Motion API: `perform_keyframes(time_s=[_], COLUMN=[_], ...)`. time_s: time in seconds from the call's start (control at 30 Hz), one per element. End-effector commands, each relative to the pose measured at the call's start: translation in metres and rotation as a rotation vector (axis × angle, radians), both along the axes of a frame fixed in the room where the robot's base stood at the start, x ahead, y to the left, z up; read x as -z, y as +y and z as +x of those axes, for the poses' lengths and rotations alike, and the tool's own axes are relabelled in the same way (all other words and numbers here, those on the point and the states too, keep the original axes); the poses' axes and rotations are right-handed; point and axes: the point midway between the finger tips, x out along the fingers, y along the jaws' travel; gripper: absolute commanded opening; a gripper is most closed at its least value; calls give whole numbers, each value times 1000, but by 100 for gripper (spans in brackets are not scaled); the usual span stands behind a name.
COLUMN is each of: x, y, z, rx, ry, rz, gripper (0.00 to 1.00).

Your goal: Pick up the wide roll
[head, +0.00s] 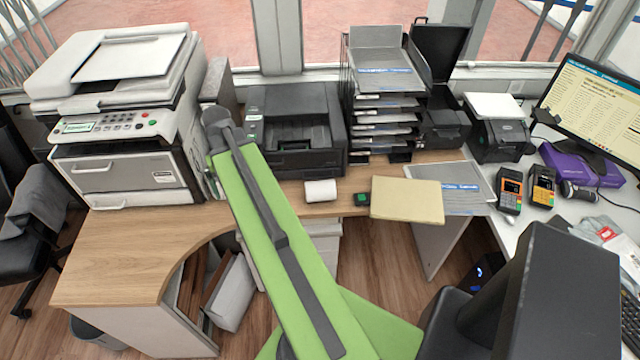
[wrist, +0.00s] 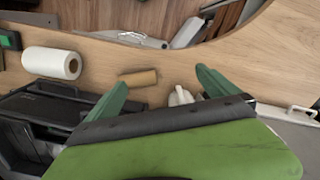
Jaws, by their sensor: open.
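A wide white roll (head: 320,190) lies on its side on the wooden counter, in front of the black printer. In the wrist view the white roll (wrist: 52,63) is at the upper left, its round end with a dark core hole showing. The white roll is outside the left finger. In the head view my fingertips are hidden behind my arm.
A black printer (head: 293,130) and a large white printer (head: 125,110) stand behind. A small dark green-topped box (head: 361,199) and a tan envelope (head: 407,200) lie right of the white roll. The counter's curved front edge is close. Bare wood (head: 130,250) is free at left.

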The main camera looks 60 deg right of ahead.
Motion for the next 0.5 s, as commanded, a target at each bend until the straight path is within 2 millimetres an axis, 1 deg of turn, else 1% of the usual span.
perform_keyframes(time_s=[0.03, 0.07, 0.1, 0.17, 0.2, 0.3, 0.33, 0.4, 0.5], x=[-15, -19, -24, -29, -32, -37, -38, -39, -38], y=[-48, -71, -99, -135, -155, -188, -194, -203, -207], z=[-24, -39, -59, -89, -108, -144, -152, -164, -169], rx=[85, 127, 180, 252, 292, 365, 379, 401, 411], ry=[0, 0, 0, 0, 0, 0, 0, 0, 0], rz=[0, 0, 0, 0, 0, 1, 1, 1, 0], gripper=[100, 100, 100, 100, 100, 100, 100, 100, 100])
